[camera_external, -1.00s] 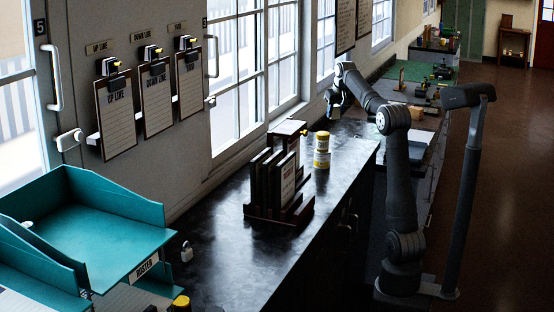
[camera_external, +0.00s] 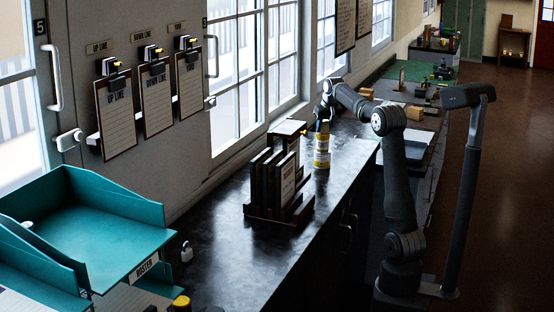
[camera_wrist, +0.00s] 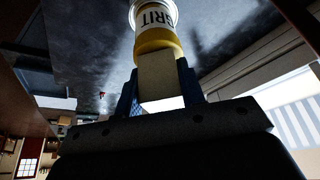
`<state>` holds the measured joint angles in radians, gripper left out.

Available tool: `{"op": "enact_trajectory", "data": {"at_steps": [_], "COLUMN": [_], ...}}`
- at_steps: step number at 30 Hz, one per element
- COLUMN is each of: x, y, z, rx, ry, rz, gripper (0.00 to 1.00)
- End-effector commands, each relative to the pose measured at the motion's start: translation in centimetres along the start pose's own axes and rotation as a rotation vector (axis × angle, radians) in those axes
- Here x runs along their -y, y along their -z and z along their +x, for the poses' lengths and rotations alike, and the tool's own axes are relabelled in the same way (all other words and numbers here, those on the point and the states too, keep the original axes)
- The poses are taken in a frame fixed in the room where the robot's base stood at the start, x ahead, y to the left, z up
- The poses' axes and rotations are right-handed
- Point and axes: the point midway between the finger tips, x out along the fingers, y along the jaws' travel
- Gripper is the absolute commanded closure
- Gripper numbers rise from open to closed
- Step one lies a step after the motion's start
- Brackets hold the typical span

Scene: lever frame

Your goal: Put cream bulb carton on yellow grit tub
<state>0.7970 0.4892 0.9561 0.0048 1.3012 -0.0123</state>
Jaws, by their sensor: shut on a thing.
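The yellow grit tub (camera_external: 321,158) stands upright on the dark counter, with a white label band and yellow top. It shows in the wrist view (camera_wrist: 156,22) with "GRIT" on its label. My gripper (camera_external: 322,127) is right over the tub, pointing down. In the wrist view my gripper (camera_wrist: 161,90) is shut on the cream bulb carton (camera_wrist: 158,76), a plain pale block between the two fingers. The carton lines up with the tub's yellow end. I cannot tell whether they touch. In the external view the carton is too small and dark to make out clearly.
A dark wooden rack with upright boards (camera_external: 277,185) stands on the counter (camera_external: 235,240) close to the tub's left. Windows line the wall behind. Teal trays (camera_external: 100,220) are at the front left. The counter's right edge is clear.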

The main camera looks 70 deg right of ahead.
Motion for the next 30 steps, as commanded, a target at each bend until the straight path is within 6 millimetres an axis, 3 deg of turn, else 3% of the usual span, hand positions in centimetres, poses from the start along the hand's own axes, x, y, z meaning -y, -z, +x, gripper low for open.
{"op": "enact_trajectory", "data": {"at_steps": [1,2,5,17,30], "x": [0.0,0.0,0.0,0.0,0.0], "y": [-0.1,-0.1,-0.1,0.1,0.1], "z": [0.2,0.2,0.1,-0.8,-9.5], "rx": [0.001,0.001,0.001,-0.003,-0.003], "ry": [0.0,0.0,0.0,0.0,0.0], "rz": [0.0,0.0,0.0,0.0,0.0], "gripper": [0.86,0.6,0.42,0.42,0.42]}}
